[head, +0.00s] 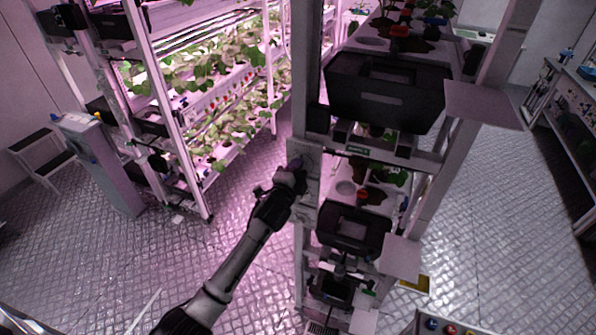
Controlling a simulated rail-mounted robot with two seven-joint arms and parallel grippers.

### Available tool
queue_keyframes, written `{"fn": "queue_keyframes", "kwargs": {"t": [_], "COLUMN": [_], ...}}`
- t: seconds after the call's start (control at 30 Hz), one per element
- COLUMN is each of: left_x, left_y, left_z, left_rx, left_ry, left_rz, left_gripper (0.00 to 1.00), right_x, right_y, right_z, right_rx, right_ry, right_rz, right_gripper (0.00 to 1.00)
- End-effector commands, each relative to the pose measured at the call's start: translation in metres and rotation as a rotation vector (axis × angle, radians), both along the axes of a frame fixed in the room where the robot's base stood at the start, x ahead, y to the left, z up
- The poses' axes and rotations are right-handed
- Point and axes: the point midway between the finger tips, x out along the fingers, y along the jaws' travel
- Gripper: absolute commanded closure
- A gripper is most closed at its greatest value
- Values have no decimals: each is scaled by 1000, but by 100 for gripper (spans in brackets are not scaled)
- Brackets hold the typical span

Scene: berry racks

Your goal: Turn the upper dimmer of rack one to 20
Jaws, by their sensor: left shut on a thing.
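My left arm reaches up from the bottom, and my left gripper (298,170) is at a pale control panel (308,158) on the near left post of the rack in the middle (303,70). The gripper is shut on a small part at the panel, in the place of the upper dimmer. The gripper hides the dimmer's knob and its scale, so I cannot read its setting. My right gripper is not in view.
The middle rack holds black boxes (388,93) and has pale side plates (484,104) jutting out on its right. A planted rack (165,95) with pink light stands at the left, near a grey cabinet (105,165) and a step stool (45,155). Metal floor (480,215) is clear at right.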

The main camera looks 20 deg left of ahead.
Motion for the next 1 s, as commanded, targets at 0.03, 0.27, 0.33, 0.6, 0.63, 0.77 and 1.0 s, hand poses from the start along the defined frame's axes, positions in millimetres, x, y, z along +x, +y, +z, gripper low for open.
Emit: {"fn": "queue_keyframes", "kwargs": {"t": [0.03,0.27,0.33,0.6,0.63,0.77,1.0], "left_x": [0,0,0,0,0,0,0], "left_y": [-1,-1,-1,-1,-1,-2,-2], "left_z": [-1,0,0,0,0,0,0], "left_rx": [-47,-265,-331,-589,-616,-740,-956], "left_ry": [1,7,9,17,18,23,29], "left_rz": [0,-1,-1,-1,0,-1,-1], "left_gripper": [93,93,93,93,93,93,93], "right_x": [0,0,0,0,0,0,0], "right_y": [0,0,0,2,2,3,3], "right_z": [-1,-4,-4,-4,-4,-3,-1], "right_rx": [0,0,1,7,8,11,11], "right_ry": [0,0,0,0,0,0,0], "right_rz": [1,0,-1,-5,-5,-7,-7], "right_gripper": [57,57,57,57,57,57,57]}}
